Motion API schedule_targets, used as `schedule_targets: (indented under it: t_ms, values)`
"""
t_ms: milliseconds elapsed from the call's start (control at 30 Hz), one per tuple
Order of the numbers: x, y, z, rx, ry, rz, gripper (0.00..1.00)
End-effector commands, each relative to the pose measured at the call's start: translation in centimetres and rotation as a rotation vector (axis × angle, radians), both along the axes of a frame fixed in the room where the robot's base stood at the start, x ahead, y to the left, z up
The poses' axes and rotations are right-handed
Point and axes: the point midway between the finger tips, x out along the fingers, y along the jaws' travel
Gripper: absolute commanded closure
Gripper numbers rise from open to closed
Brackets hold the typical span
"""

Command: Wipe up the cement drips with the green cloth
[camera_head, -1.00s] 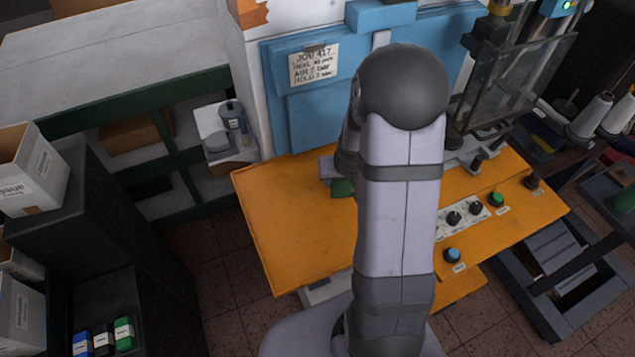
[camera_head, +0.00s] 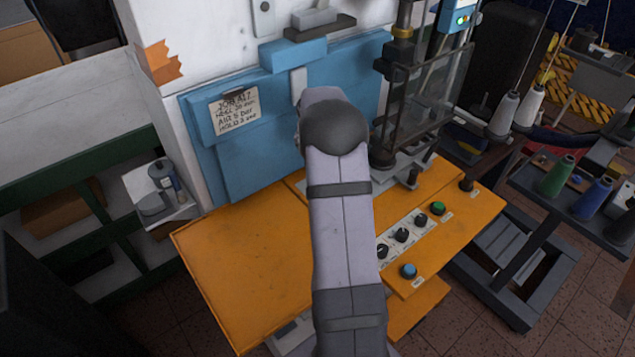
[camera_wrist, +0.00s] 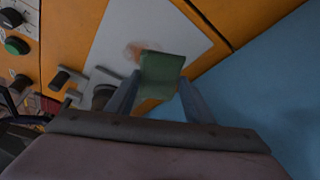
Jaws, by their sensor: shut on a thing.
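In the wrist view my gripper (camera_wrist: 157,88) is shut on the green cloth (camera_wrist: 162,68), which hangs between and beyond the fingertips. The cloth is over a pale grey plate (camera_wrist: 190,33) set in the orange tabletop. A blurred orange-brown smear (camera_wrist: 134,50), which looks like cement, shows on the plate right beside the cloth's edge. I cannot tell whether the cloth touches the plate. In the head view my arm hides the gripper, the cloth and the smear.
The orange table (camera_head: 235,255) has a control strip with black knobs, a green button (camera_head: 437,208) and a blue knob (camera_head: 408,271). A press with a clear guard (camera_head: 425,110) stands at the back right. A blue panel (camera_head: 250,165) rises behind the table. The table's left part is clear.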

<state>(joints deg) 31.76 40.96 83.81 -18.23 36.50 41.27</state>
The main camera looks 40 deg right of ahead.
Motion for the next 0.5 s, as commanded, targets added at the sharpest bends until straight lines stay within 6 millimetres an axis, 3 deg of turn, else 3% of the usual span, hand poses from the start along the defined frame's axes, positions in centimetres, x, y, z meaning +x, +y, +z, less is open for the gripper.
schedule_targets:
  t_ms: [200,500]
  values:
    - [-2.0,-0.5,0.4,0.001,0.002,-0.269,0.7]
    - [-3.0,-0.3,0.3,0.002,-0.001,-0.49,0.7]
